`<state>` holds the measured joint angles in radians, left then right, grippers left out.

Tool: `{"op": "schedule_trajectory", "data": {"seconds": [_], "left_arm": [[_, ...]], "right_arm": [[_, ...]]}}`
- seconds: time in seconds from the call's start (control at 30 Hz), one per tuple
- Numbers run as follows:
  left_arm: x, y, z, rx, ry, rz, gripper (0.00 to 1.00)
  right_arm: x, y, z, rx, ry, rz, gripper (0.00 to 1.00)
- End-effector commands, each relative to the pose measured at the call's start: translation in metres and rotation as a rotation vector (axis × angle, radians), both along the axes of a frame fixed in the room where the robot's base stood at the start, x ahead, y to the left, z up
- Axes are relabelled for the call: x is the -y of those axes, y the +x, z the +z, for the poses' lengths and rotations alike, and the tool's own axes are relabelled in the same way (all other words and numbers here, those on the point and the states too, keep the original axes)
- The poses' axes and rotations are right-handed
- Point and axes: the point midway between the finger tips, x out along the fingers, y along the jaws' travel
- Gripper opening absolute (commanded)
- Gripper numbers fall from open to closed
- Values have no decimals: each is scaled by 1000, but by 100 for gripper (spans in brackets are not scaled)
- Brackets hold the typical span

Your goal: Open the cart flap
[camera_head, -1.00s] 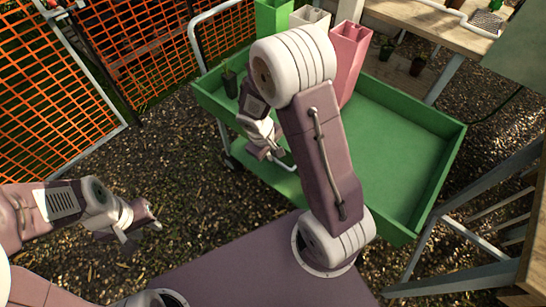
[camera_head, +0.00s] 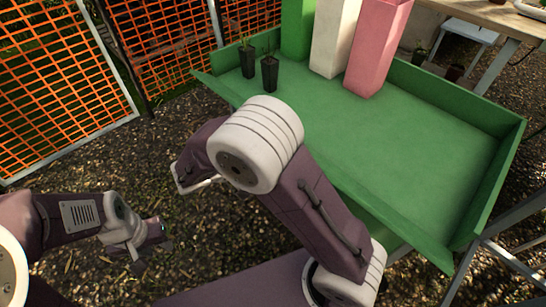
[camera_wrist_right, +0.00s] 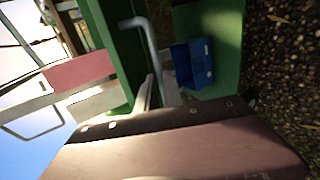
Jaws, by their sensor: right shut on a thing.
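The green cart's near side flap (camera_head: 395,222) leans outward from the tray along its long edge. In the right wrist view a bent grey bar (camera_wrist_right: 150,45), which looks like the flap's handle, runs down between the fingers of my right gripper (camera_wrist_right: 156,97), shut on it. In the head view my right arm hides most of the flap's middle, and the right gripper is hard to make out there. My left gripper (camera_head: 155,248) hangs over the gravel at the left, apart from the cart, and looks open and empty.
Green (camera_head: 297,30), white (camera_head: 335,40) and pink (camera_head: 378,48) tall tubes stand at the cart's back. Two black plant pots (camera_head: 269,74) stand at its left end. A blue box (camera_wrist_right: 192,62) shows beneath. Orange mesh fencing (camera_head: 55,85) is at left, a wooden bench at upper right.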

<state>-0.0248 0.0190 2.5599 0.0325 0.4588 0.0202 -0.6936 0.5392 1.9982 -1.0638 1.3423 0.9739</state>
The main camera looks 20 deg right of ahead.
Motion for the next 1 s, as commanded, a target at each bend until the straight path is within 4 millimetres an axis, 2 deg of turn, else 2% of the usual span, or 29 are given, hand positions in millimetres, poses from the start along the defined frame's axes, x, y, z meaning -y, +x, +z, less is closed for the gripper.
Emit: {"op": "schedule_trajectory", "data": {"seconds": [0.03, 0.1, 0.4, 0.7, 1.0], "left_arm": [[0, 0, -16, 0, 0, 0, 36], [0, 0, -25, 0, 0, 0, 36], [0, 0, -53, 0, 0, 0, 36], [0, 0, -67, 0, 0, 0, 36], [0, 0, -70, 0, 0, 0, 36]], "right_arm": [[-2, -1, -15, 12, -39, 2, 0], [-3, -1, -21, 35, -97, 2, 0], [-2, -1, -41, 122, -307, -1, 0], [0, 0, -51, 173, -426, -1, 0], [1, 0, -53, 190, -464, -3, 0]]}}
